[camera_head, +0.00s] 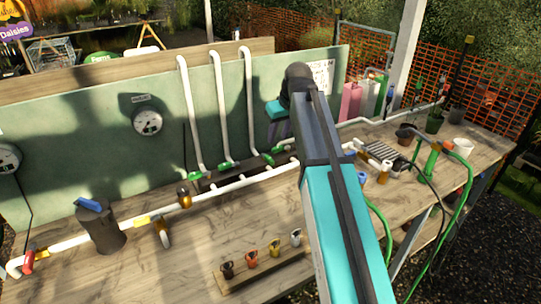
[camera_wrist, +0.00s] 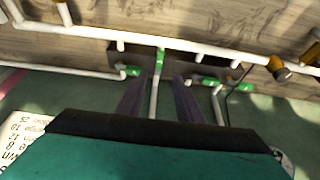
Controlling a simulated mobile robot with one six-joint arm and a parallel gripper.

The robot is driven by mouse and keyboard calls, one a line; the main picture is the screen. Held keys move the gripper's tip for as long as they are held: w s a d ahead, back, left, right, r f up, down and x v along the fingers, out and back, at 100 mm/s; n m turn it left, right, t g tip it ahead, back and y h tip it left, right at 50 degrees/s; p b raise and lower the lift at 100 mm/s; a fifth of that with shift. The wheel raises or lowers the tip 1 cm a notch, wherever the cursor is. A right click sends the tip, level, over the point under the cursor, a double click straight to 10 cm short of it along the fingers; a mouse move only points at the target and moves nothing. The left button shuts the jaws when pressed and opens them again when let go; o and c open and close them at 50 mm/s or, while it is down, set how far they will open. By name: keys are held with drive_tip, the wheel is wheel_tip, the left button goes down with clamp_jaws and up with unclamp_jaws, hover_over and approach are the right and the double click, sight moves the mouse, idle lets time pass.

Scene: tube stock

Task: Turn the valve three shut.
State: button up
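Several green valve handles sit along the white pipework at the foot of the green panel. No valve number is readable. One green handle (camera_head: 268,158) is by the foot of the rightmost tall pipe; it appears to be the middle handle (camera_wrist: 159,61) in the wrist view, pointing across the long pipe. My gripper (camera_wrist: 160,85) is open, its two dark fingers apart, with a white pipe seen between them and that handle just beyond their tips. I cannot tell whether they touch it. Two other handles show to the left (camera_head: 195,176) and nearer the middle (camera_head: 229,166).
The long white pipe (camera_head: 240,184) runs along the wooden bench (camera_head: 180,260). A dark cylinder (camera_head: 102,228) stands at left. A gauge (camera_head: 148,122) is on the panel (camera_head: 90,150). A small rack (camera_head: 262,275) of fittings is in front. My arm hides part of the bench.

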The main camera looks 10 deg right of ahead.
sight(271, 159)
drive_tip(key=shift+f, duration=0.15)
drive_tip(key=shift+p+x, duration=1.7)
drive_tip(key=shift+x, duration=5.05)
clamp_jaws()
drive_tip(key=shift+s+a, duration=0.1)
drive_tip(key=shift+a, duration=0.15)
drive_tip(key=shift+d, duration=0.3)
